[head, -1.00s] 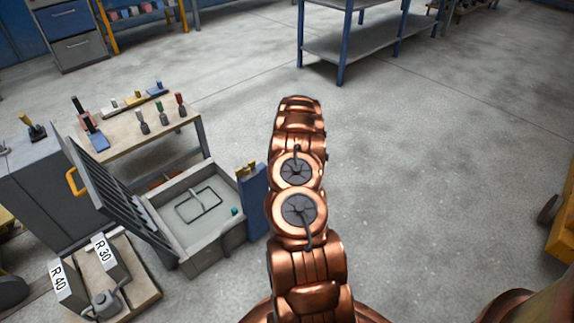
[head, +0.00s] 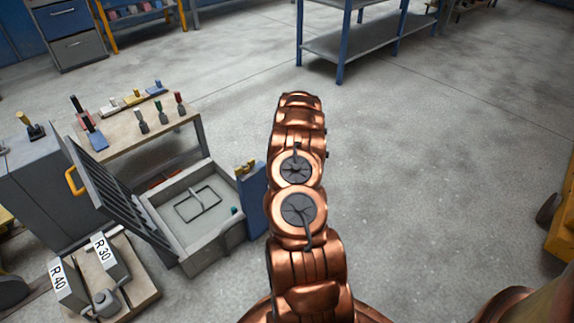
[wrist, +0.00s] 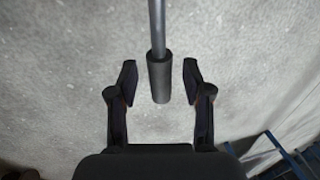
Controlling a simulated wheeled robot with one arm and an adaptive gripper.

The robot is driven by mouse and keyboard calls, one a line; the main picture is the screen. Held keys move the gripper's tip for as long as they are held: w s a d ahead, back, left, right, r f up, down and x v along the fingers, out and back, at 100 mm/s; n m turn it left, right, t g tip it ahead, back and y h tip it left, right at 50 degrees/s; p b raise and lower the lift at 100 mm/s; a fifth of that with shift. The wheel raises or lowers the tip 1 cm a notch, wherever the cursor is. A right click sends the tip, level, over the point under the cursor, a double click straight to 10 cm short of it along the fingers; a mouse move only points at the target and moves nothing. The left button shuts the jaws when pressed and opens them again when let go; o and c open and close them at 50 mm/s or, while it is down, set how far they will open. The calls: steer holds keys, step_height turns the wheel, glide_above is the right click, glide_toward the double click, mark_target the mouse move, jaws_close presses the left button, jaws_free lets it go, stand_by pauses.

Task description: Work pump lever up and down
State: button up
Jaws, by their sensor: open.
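In the wrist view, the lever is a thin grey rod (wrist: 157,25) ending in a thicker dark cylindrical grip (wrist: 158,82). My gripper (wrist: 160,76) is open, with one finger to the left of the grip and one to the right. A gap shows between the grip and each finger. Nothing is held. In the head view, my copper-coloured arm reaches forward, and neither my gripper nor the lever can be made out there. The pump body is not seen in the wrist view.
At the left, an open panel mould (head: 222,249) has its ribbed lid (head: 110,190) raised. Behind it stands a bench (head: 145,131) with several coloured-handled tools. A plate with R 30 and R 40 blocks (head: 70,284) lies in front.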

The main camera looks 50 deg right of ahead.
step_height(320, 180, up, 11)
steer(key=s, duration=0.2)
steer(key=shift+a, duration=0.15)
steer(key=shift+f, duration=0.15)
